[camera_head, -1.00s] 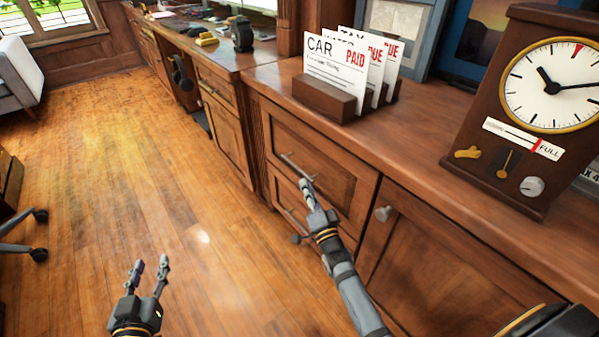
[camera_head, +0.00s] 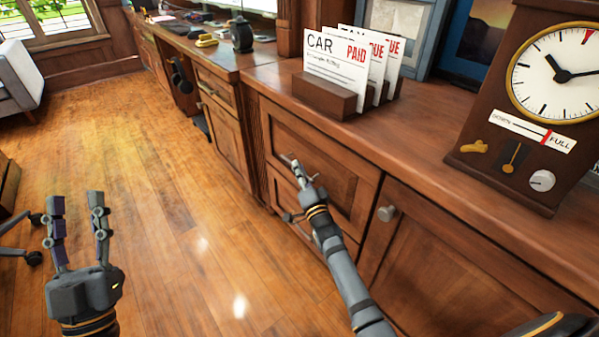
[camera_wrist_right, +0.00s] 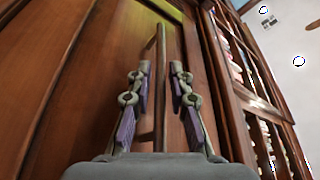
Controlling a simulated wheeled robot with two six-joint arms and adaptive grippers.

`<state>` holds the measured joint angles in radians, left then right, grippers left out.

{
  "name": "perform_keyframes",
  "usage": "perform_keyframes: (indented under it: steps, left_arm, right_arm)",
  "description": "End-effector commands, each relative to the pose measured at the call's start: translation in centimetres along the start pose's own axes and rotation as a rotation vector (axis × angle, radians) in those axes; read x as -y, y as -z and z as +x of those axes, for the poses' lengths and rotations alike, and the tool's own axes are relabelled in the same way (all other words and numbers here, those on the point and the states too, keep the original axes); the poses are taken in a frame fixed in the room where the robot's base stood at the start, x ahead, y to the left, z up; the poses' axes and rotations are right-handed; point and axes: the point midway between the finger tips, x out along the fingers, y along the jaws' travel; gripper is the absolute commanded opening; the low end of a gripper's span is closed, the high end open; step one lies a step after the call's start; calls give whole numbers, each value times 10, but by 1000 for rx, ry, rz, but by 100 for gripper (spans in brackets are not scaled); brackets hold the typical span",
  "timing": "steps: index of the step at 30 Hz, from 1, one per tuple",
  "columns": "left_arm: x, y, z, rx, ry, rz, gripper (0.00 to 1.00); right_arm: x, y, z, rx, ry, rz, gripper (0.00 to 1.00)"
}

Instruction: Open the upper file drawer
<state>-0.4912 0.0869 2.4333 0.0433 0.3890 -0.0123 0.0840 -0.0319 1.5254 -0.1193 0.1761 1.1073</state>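The upper file drawer (camera_head: 335,172) is a dark wood panelled front under the counter. It looks closed in the head view. Its metal bar handle (camera_wrist_right: 161,45) runs between the two fingers of my right gripper (camera_wrist_right: 160,78) in the right wrist view. Those fingers stand apart on either side of the bar, with visible gaps. In the head view my right gripper (camera_head: 298,168) is at the handle and hides most of it. My left gripper (camera_head: 76,206) is open and empty over the floor, away from the drawers.
A lower drawer (camera_head: 282,191) sits beneath, partly hidden by my right arm. A cabinet door with a round knob (camera_head: 387,213) is to the right. A letter holder (camera_head: 325,98) and a clock (camera_head: 530,110) stand on the counter. The wooden floor (camera_head: 170,190) in front is clear.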

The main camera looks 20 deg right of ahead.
Motion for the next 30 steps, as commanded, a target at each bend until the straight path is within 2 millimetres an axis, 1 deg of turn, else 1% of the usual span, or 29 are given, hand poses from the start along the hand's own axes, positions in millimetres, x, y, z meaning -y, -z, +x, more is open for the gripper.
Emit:
perform_keyframes:
  steps: [4,11,15,30]
  left_arm:
    - [0,8,1,-33,-2,2,40]
    - [0,8,1,-36,-2,2,40]
    - [0,8,1,-35,-1,2,40]
    - [0,8,2,-30,-1,2,40]
  right_arm:
    - [0,0,2,0,0,0,20]
    - [0,0,3,0,0,0,20]
    - [0,0,2,0,0,0,1]
    - [0,0,2,0,0,0,0]
